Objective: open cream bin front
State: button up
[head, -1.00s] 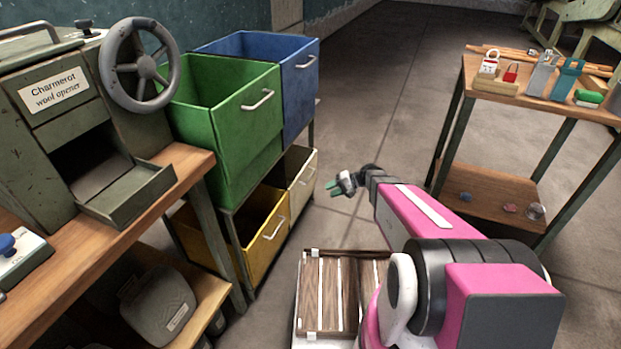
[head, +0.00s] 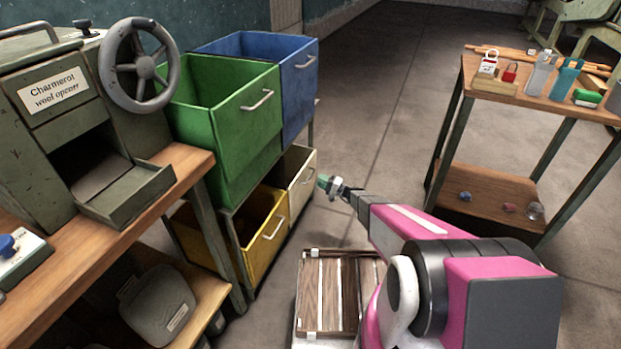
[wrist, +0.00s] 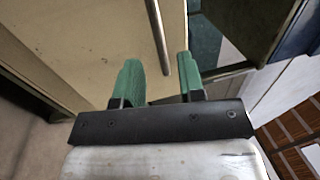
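The cream bin (head: 297,170) is the lower bin at the far end of the rack, under the blue bin. Its front carries a vertical-looking metal handle. In the wrist view the cream front (wrist: 90,45) fills the upper left, and the handle (wrist: 158,38) runs down from the top edge. My gripper (head: 324,183) is just in front of the cream front. In the wrist view its green fingers (wrist: 160,80) are apart, with the handle's lower end showing between them. I cannot tell whether they touch it.
The green bin (head: 228,150) and blue bin (head: 300,85) are above; the yellow bin (head: 262,240) is beside the cream one. A workbench (head: 110,240) with the wool opener stands left. A small table (head: 485,92) with locks and bottles stands right.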

aim_at(311, 176)
jog(key=shift+x, duration=3)
grip_shut()
